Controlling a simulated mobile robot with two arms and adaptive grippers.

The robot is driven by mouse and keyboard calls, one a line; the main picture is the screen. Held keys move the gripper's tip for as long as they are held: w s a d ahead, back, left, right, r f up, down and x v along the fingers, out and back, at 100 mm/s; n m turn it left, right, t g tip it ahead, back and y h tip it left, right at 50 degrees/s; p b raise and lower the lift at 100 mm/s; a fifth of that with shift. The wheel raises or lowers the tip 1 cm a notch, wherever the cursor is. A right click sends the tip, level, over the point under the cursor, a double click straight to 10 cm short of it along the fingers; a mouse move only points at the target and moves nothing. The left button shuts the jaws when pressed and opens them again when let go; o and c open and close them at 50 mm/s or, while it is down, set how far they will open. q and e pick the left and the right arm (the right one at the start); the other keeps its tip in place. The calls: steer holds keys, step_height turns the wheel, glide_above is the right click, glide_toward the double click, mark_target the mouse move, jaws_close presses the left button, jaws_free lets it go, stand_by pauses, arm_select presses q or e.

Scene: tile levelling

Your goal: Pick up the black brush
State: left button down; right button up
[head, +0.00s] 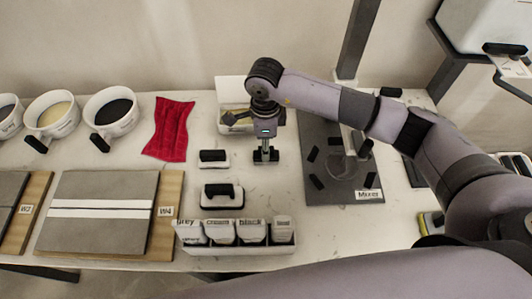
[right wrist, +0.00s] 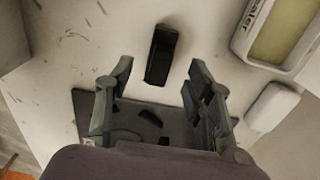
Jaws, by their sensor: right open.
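The black brush (right wrist: 161,55) is a dark elongated piece lying on the white table, seen in the right wrist view just ahead of my fingertips. In the head view it seems to be the dark bar (head: 273,157) under my right gripper, partly covered by it. My right gripper (head: 265,147) points down over it. In the right wrist view the gripper (right wrist: 160,68) is open, with one finger on each side of the brush and nothing held. Contact with the brush cannot be told. My left gripper is not in view.
Two black-handled white tools (head: 213,158) (head: 222,196) lie to the left. A box with a yellowish pad (right wrist: 284,32) stands behind. The dark Mixer mat (head: 345,190) is to the right. A tray of labelled packets (head: 235,247) is at the front, a red cloth (head: 171,130) farther left.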

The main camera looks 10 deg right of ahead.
steer(key=shift+d+f+p, duration=0.1)
steer(key=shift+f+p, duration=0.25)
steer(key=shift+f, duration=1.35)
jaws_close()
